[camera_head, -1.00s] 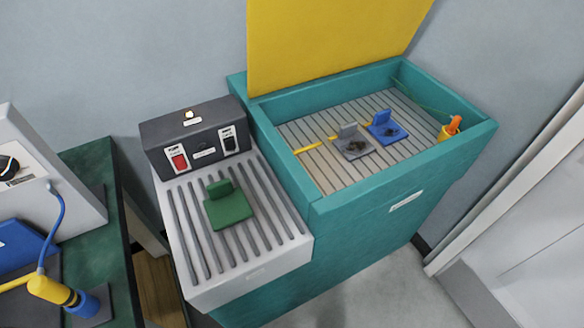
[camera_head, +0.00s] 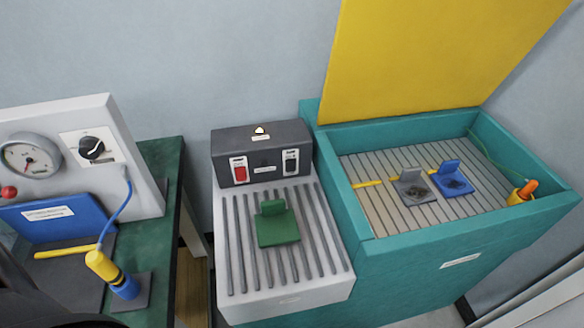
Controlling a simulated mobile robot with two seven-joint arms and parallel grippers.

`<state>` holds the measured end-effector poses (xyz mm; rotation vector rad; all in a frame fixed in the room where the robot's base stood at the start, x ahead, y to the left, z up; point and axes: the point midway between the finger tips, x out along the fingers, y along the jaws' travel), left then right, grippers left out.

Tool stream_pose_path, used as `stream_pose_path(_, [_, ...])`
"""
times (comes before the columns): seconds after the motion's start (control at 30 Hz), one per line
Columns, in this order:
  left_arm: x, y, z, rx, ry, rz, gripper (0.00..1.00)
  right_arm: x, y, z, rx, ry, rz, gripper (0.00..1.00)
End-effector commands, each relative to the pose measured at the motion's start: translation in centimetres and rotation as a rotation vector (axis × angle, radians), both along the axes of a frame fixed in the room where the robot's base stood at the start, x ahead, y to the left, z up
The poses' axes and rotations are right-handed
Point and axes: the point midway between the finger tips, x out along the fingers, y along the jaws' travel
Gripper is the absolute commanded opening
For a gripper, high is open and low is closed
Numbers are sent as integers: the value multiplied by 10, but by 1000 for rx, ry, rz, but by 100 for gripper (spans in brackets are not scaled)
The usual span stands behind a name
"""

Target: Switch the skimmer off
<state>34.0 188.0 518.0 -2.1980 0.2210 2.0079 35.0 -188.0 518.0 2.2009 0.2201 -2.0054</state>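A dark grey control box (camera_head: 262,154) stands at the back of the ribbed pale grey drain board. Its front has a red rocker switch (camera_head: 239,173) on the left and a black rocker switch (camera_head: 291,161) on the right. Both have small labels that I cannot read, so I cannot tell which one belongs to the skimmer. Neither gripper is in view. A dark rounded shape at the lower left corner may be part of my arm.
A green angled piece (camera_head: 277,224) lies on the drain board (camera_head: 310,287). Right of it, the teal tank (camera_head: 400,250) has a raised yellow lid (camera_head: 420,60) and holds grey and blue pieces. Left, a dark green bench (camera_head: 160,160) carries a gauge panel (camera_head: 120,140) and a yellow-blue tool (camera_head: 105,268).

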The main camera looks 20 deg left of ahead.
Motion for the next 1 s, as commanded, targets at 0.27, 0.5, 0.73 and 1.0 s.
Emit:
stream_pose_path(0.27, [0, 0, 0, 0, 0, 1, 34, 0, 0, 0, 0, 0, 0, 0])
stream_pose_path(0.5, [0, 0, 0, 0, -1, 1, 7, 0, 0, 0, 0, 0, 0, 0])
stream_pose_path(0.73, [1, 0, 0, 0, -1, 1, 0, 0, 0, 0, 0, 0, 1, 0])
stream_pose_path(1.0, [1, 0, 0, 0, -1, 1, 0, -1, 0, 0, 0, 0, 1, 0])
